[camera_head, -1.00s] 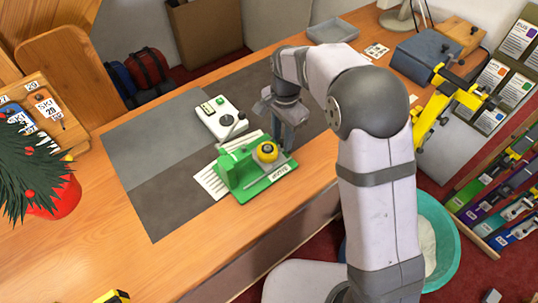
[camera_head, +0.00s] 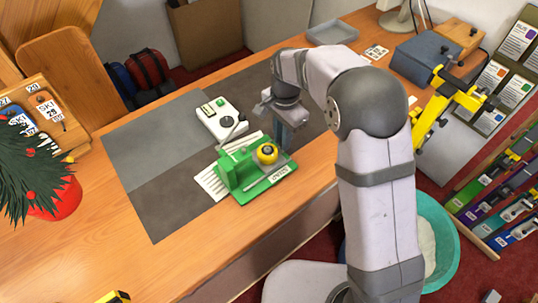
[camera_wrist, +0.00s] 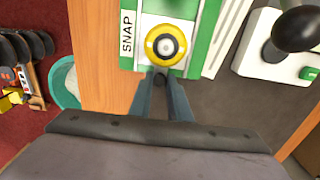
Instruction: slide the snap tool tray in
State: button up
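The green snap tool (camera_head: 236,172) stands on the dark mat near the bench's front edge. Its tray carries a yellow round piece with a grey centre (camera_head: 267,153) and a white label (camera_head: 279,173); the label reads SNAP in the wrist view (camera_wrist: 127,32). My gripper (camera_head: 287,146) is at the tray's right end, pointing down. In the wrist view its two fingers (camera_wrist: 160,80) stand close together, with a small dark knob of the tray between their tips. They look shut on it, though the contact itself is partly hidden.
A white device with a dark lever (camera_head: 222,120) stands just behind the snap tool. White strips (camera_head: 211,184) lie beside its left side. The grey mat (camera_head: 150,150) is clear at the left. A grey tray (camera_head: 332,31) and a blue-grey box (camera_head: 425,58) stand farther back.

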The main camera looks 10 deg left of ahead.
aim_at(268, 148)
jog(key=shift+s+a, duration=0.1)
dwell(0.3)
jog(key=shift+s+a, duration=1.7)
jog(key=o, duration=0.5)
notch_tip(268, 148, up, 6)
jog(key=p, duration=0.5)
jog(key=shift+r+p, duration=0.15)
jog(key=shift+p, duration=0.15)
